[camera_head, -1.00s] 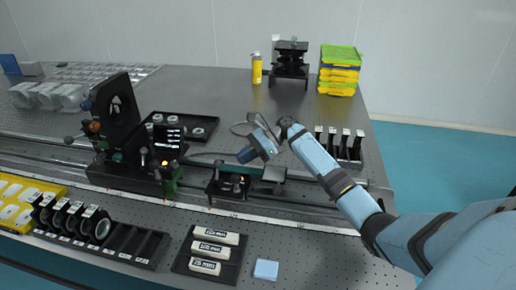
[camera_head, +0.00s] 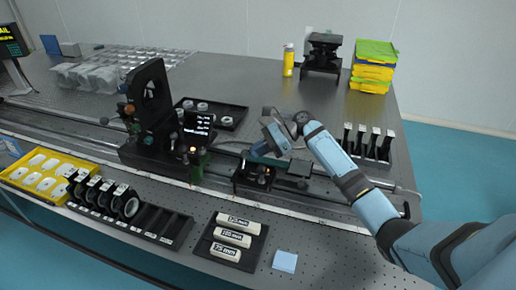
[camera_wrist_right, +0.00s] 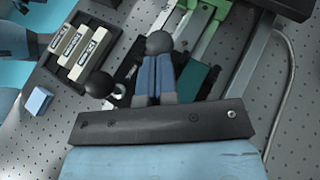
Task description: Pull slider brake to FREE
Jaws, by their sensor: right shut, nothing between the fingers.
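The slider carriage (camera_head: 252,182) is a small dark block on the long rail at the middle of the bench. Its brake markings are too small to read, and I cannot tell the brake's position. My right gripper (camera_head: 255,153) is shut and empty, just above and beside the carriage. In the right wrist view its blue fingers (camera_wrist_right: 158,45) are together with grey tips, over the carriage area. A round black knob (camera_wrist_right: 98,84) shows left of the fingers; it may be the brake's handle. I cannot tell whether the fingers touch anything. My left gripper is not in view.
A black upright mount (camera_head: 150,105) with a small display (camera_head: 199,122) stands on the rail to the left. A holder with labelled white blocks (camera_head: 232,238) and a blue pad (camera_head: 285,261) lie in front. Several black plates (camera_head: 368,142) stand behind right.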

